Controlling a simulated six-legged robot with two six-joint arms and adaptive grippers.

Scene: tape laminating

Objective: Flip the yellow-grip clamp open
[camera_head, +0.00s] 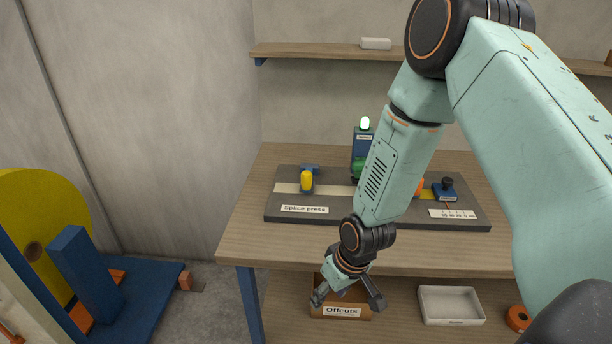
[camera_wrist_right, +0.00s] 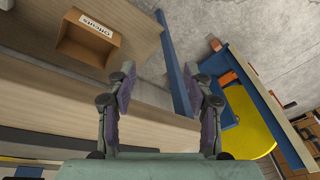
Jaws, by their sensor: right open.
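The yellow-grip clamp (camera_head: 307,181) stands upright at the left part of the dark splice press board (camera_head: 285,212), on a pale strip. My right gripper (camera_head: 345,302) hangs in front of the table edge, below the tabletop and well apart from the clamp. In the right wrist view my right gripper (camera_wrist_right: 162,100) has its two fingers spread with nothing between them. The clamp does not show clearly in the wrist view. My right arm hides the middle of the press board. My left gripper is not in view.
An Offcuts box (camera_head: 341,311) stands on the lower shelf near my right gripper; it also shows in the wrist view (camera_wrist_right: 88,38). A white tray (camera_head: 451,305) and an orange roll (camera_head: 518,317) lie to its right.

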